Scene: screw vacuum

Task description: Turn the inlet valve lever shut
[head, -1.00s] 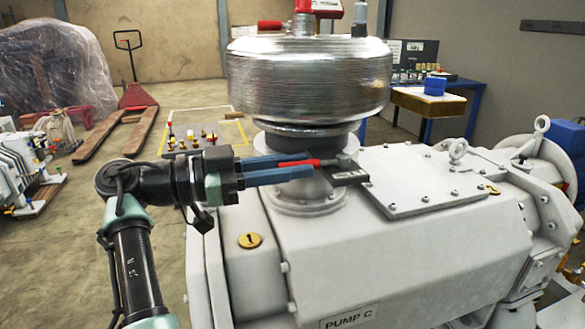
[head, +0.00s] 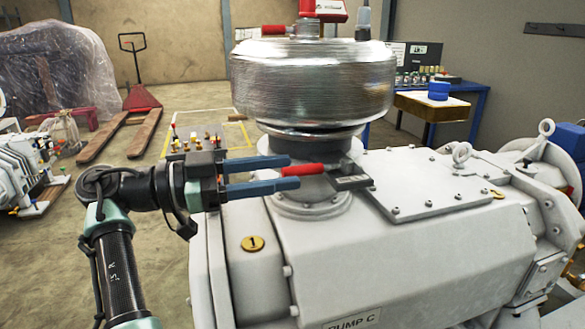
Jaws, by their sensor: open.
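The inlet valve lever (head: 303,169) has a red handle that points left from the valve neck under the large silver metal drum (head: 313,82). My gripper (head: 293,172) reaches in from the left with blue fingers, open and apart. The left end of the red handle lies between the fingertips in the picture; whether they touch it I cannot tell. A dark tag or bracket (head: 349,182) sits right of the handle. The lever's pivot is partly hidden near the neck.
The grey pump body (head: 400,245), labelled PUMP C, fills the lower right, with a raised bolted cover (head: 425,183). A blue workbench (head: 470,110) stands behind right. A pallet jack (head: 120,130) and wrapped load (head: 50,75) are back left.

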